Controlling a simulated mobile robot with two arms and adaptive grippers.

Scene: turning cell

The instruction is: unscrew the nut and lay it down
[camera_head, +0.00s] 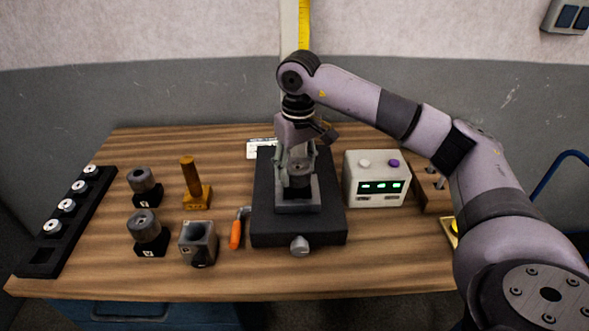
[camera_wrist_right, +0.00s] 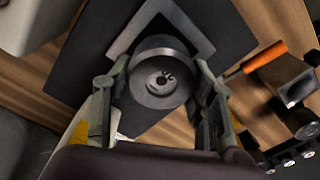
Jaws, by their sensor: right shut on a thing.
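A round grey nut (camera_wrist_right: 160,72) with a small hole in its middle sits between the fingers of my right gripper in the wrist view. In the head view my right gripper (camera_head: 298,186) points down over the grey square fixture (camera_head: 298,207) on the black base plate (camera_head: 265,228). It is shut on the nut, with one finger at each side. The fingers largely hide the nut in the head view. The fixture's square rim also shows around the nut in the wrist view (camera_wrist_right: 192,22). The thread under the nut is hidden. My left gripper is in neither view.
An orange-handled tool (camera_head: 236,234) lies left of the plate. Further left are grey cylinders on black blocks (camera_head: 148,233), a grey bored block (camera_head: 198,243), a brass post (camera_head: 191,180) and a black rack (camera_head: 38,262). A box with a display (camera_head: 377,176) stands right.

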